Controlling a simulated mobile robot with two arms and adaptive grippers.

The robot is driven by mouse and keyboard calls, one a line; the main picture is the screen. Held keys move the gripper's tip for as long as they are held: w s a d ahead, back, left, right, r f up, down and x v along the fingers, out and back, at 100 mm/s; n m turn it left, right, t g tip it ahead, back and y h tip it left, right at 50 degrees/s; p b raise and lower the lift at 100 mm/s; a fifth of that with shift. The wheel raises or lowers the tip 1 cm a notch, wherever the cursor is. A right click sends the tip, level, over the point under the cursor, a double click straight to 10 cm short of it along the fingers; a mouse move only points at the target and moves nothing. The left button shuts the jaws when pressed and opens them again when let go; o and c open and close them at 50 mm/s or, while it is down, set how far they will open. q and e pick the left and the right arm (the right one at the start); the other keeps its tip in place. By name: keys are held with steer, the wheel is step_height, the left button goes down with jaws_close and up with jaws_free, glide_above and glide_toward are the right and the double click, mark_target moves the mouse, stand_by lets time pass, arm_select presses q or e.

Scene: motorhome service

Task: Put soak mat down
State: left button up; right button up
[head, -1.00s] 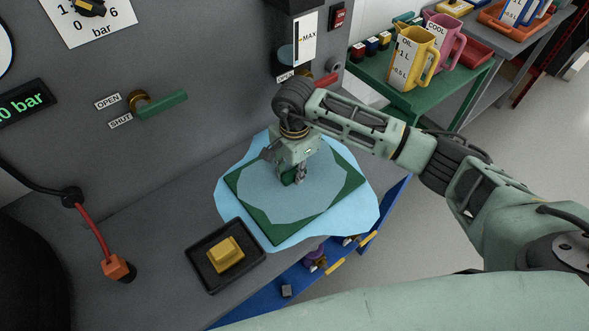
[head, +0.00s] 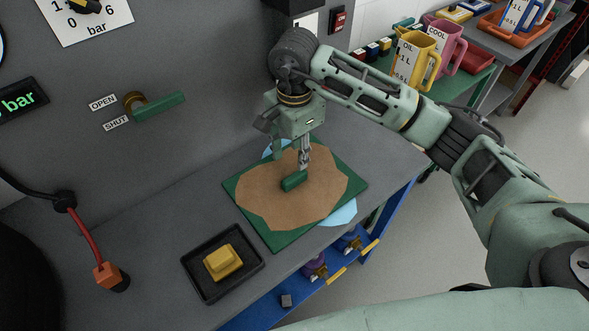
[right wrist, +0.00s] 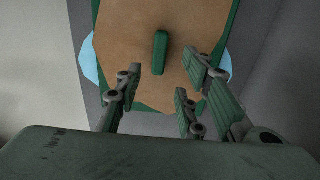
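The soak mat (head: 276,241) lies flat on the grey bench top. It is a green square with a large brown patch over its middle and a green bar handle (head: 294,181) on top. Light blue liquid (head: 343,213) shows past its right edge and a little at its back edge. My right gripper (head: 303,163) is just above the handle, apart from it. In the right wrist view, the fingers of my right gripper (right wrist: 160,82) are spread and empty, and the handle (right wrist: 160,53) stands beyond them. My left gripper is out of view.
A black tray (head: 198,283) with a yellow block (head: 222,262) sits in front of the mat. A grey wall with a green-handled valve (head: 160,105) rises behind. An orange plug on a red hose (head: 107,274) is at left. A green table (head: 446,87) with jugs stands at back right.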

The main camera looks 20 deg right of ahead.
steer(key=shift+r, duration=1.55)
